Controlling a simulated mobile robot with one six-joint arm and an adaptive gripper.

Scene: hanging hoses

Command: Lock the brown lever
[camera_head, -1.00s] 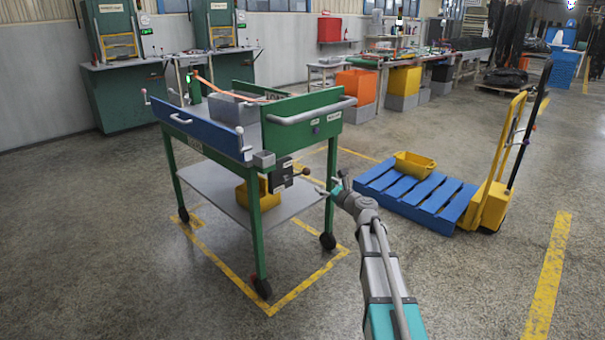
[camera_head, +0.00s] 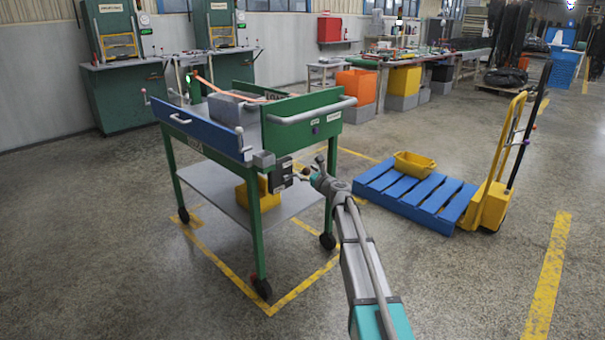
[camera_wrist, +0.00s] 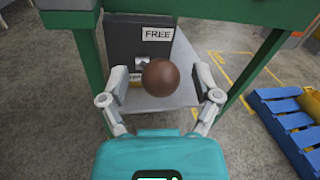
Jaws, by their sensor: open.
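The brown lever shows in the wrist view as a round brown knob (camera_wrist: 161,77) in front of a dark box (camera_wrist: 140,45) with a "FREE" label. My gripper (camera_wrist: 163,80) is open, with one finger on each side of the knob; I cannot tell whether either finger touches it. The lever's shaft is hidden behind the knob. In the head view my gripper (camera_head: 308,172) is at the dark box (camera_head: 281,175) on the green cart's front corner, and the knob is too small there to tell clearly.
The green cart (camera_head: 262,218) stands on wheels, with a blue side panel (camera_head: 190,127) and a lower shelf (camera_head: 205,187) holding a yellow bin. A blue pallet (camera_head: 432,198) with a yellow bin (camera_head: 413,165) and a yellow pallet truck (camera_head: 492,198) stand to the right. Floor in front is clear.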

